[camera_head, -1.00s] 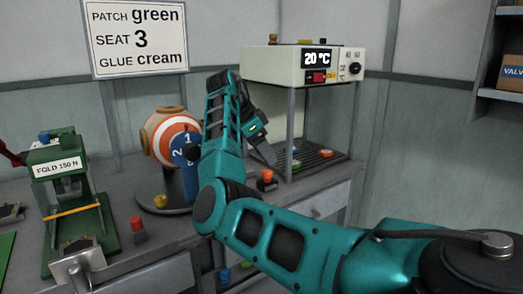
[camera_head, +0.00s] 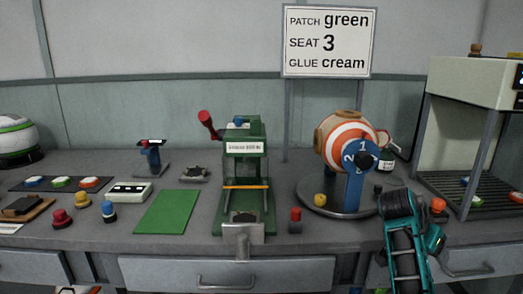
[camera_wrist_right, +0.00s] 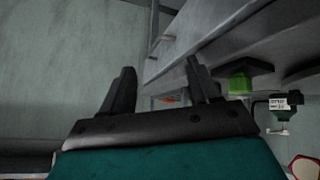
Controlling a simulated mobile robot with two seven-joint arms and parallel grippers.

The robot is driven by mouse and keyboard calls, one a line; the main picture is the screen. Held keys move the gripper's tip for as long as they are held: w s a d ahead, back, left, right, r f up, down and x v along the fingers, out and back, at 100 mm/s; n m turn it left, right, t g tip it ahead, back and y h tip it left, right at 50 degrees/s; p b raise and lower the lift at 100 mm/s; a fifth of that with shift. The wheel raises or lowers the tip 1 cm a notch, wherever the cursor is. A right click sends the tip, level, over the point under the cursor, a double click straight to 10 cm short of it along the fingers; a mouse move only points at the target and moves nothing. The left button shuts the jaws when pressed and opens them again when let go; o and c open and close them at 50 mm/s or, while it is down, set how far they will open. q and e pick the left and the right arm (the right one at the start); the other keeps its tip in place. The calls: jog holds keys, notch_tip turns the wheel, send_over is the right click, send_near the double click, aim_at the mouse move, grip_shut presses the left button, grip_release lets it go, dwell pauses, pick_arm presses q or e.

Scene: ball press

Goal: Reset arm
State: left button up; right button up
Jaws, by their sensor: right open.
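My right gripper (camera_wrist_right: 160,85) is open and empty in the right wrist view, its two dark fingers apart with nothing between them. In the head view my teal right arm stands at the lower right, in front of the bench edge, and its fingertips cannot be made out. My left gripper is not in view.
The grey bench carries a green press (camera_head: 245,180), an orange-and-white ball (camera_head: 345,135) on a round stand, a green mat (camera_head: 166,212) and several coloured knobs. A rack with a heater box (camera_head: 470,95) stands at right. A sign (camera_head: 328,42) rises behind.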

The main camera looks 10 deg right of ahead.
jog(key=s+a+f+n+t+y, duration=0.2)
jog(key=s+a+f+n, duration=0.3)
jog(key=a, duration=0.3)
jog(key=s+a+f+n+t+y, duration=0.1)
jog(key=s+a+f+n, duration=0.4)
jog(key=a+f, duration=0.15)
jog(key=s+a+n+y, duration=0.5)
jog(key=s+a+n, duration=0.1)
jog(key=s+a, duration=0.6)
jog(key=w+a+n+t+y+p, duration=0.1)
jog(key=w+a+t+y+p, duration=0.1)
jog(key=w+a+t+p, duration=0.2)
jog(key=w+t+p, duration=0.3)
jog(key=w+p, duration=0.1)
jog(key=p, duration=0.1)
jog(key=shift+w+a, duration=0.15)
jog(key=shift+a, duration=0.2)
